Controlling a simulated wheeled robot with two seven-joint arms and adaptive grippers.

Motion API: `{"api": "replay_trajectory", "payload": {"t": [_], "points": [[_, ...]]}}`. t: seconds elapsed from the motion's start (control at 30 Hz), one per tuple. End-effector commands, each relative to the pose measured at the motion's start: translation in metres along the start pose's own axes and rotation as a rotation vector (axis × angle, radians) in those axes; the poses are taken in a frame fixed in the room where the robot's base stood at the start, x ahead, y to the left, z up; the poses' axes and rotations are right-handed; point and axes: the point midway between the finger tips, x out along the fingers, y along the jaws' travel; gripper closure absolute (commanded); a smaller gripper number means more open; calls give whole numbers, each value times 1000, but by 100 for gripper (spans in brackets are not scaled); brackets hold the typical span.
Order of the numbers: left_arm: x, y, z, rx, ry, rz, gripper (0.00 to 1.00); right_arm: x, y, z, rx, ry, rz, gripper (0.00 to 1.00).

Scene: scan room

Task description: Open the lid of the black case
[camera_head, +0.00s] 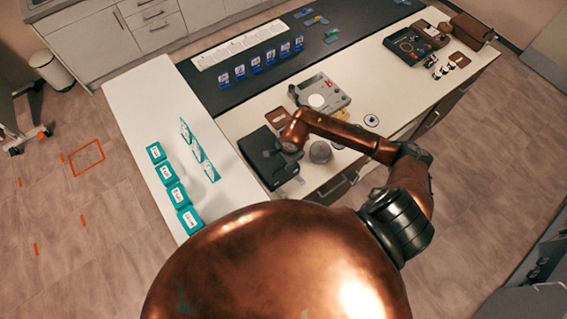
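The black case (256,144) sits on the white counter near its front edge, left of the middle of the head view. Its lid looks closed, with its right part hidden by my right arm and gripper. My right gripper (278,158) is over the right part of the case, pointing down and very close to it or touching; I cannot tell which. Its fingers are small and dark against the dark case, so their opening does not show. My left gripper is not in view.
A grey device (325,93) stands just behind the case. A grey dome (320,152) sits to its right. Teal boxes (173,195) line the white side counter at left. Blue boxes (255,64) stand further back. A black tray (410,45) lies far right.

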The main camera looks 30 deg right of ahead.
Motion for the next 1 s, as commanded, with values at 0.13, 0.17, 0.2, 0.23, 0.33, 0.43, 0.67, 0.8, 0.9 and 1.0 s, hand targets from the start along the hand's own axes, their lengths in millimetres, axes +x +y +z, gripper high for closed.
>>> {"api": "replay_trajectory", "payload": {"t": [0.13, 0.17, 0.2, 0.23, 0.33, 0.43, 0.67, 0.8, 0.9, 1.0], "points": [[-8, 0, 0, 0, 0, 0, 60, 21, 0, 2, 2, -4, 2, 74], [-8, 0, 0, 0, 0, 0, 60, 24, 0, 2, 2, -4, 2, 74], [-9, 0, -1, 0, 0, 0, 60, 29, 0, 1, 3, -3, 2, 74], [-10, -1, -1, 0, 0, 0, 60, 32, 0, 1, 3, -3, 2, 74], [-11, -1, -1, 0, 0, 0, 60, 38, 1, 2, 1, -4, 1, 74], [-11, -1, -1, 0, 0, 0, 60, 40, 1, 1, 0, -3, 0, 74], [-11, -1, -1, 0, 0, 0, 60, 40, 1, 1, 0, -3, 0, 77], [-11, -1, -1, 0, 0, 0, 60, 40, 0, 1, 0, -3, 0, 86], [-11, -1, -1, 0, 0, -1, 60, 40, 0, 1, 1, -3, 0, 93], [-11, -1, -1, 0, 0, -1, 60, 40, 0, 1, 0, -3, 0, 100]]}}
